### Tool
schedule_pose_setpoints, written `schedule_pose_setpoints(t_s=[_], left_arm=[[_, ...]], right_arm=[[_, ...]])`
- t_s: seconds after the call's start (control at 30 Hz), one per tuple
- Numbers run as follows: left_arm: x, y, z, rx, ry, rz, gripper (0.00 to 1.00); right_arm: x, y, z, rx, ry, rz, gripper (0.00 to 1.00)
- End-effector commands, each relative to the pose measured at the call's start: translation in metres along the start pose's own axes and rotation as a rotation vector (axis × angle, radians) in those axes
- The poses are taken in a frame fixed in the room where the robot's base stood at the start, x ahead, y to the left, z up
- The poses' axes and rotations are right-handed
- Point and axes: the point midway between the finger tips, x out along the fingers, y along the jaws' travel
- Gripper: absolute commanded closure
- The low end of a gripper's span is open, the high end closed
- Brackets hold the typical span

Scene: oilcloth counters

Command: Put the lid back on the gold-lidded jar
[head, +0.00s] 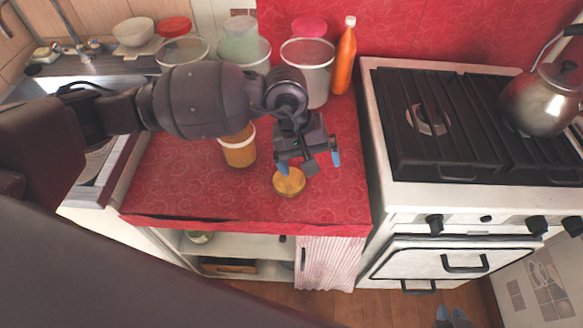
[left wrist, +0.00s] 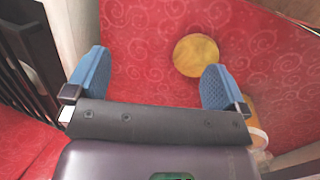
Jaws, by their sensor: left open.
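The gold lid (head: 289,183) lies flat on the red oilcloth near the counter's front. It also shows in the left wrist view (left wrist: 196,55), beyond the fingertips. An amber jar with a pale rim (head: 239,152) stands to the left and behind the lid; my left arm hides part of its top. My left gripper (head: 309,162) hangs above and just behind the lid, blue fingers apart and empty. Two bluish tips low in the head view look like my right gripper (head: 451,317); their opening is unclear.
Pink- and red-lidded containers and an orange bottle (head: 345,58) stand along the back wall. The stove (head: 392,195), with a kettle (head: 541,100), borders the counter on the right. A sink lies at left. The oilcloth (head: 185,188) is clear around the lid.

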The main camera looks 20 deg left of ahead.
Motion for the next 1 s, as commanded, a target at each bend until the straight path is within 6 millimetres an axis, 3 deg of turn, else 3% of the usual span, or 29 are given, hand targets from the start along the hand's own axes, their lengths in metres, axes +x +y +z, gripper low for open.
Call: schedule_pose_setpoints(t_s=[0.1,0.3,0.83,1.0], left_arm=[[-0.002,-0.021,-0.014,0.165,0.073,-0.139,0.00],[-0.007,-0.042,-0.022,0.354,0.086,-0.284,0.00],[-0.007,-0.044,-0.021,0.437,0.065,-0.302,0.00],[0.007,-0.048,-0.022,0.436,0.062,-0.301,0.00]], right_arm=[[0.000,0.000,0.000,0.000,0.000,0.000,0.79],[0.000,0.000,0.001,-0.001,0.000,0.000,0.79],[0.000,0.001,0.001,-0.004,-0.001,0.000,0.79],[0.000,0.001,0.003,-0.004,-0.003,0.000,0.79]])
